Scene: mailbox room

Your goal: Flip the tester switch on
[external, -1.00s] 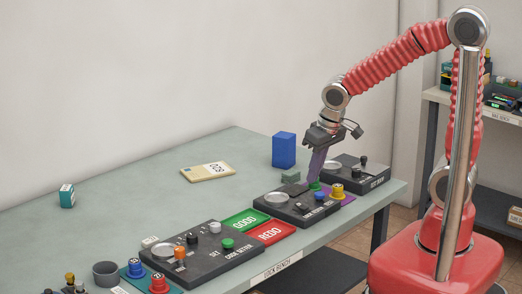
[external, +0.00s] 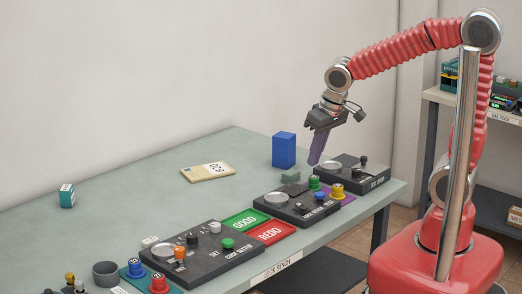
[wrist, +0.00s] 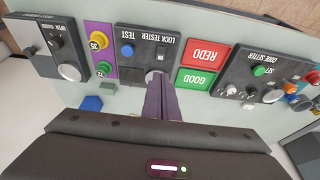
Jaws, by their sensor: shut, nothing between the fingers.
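The lock tester (external: 302,205) is a dark panel on the bench with a silver dial (external: 275,198), a blue TEST button (external: 320,197) and a small black switch (external: 303,208). In the wrist view the tester (wrist: 135,66) appears upside down, with the blue button (wrist: 127,49) and the black switch (wrist: 161,52). I cannot tell which way the switch is set. My gripper (external: 313,163) has purple fingers, shut and empty, raised above the back of the tester and apart from it. In the wrist view the fingers (wrist: 160,82) cover part of the dial area.
A purple mat (wrist: 101,53) with yellow and green cylinders lies beside the tester. Another dark panel (external: 345,168) is beyond it. Green GOOD (external: 245,220) and red REDO (external: 270,233) pads and the code setter (external: 205,255) are to the left. A blue block (external: 284,150) stands behind.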

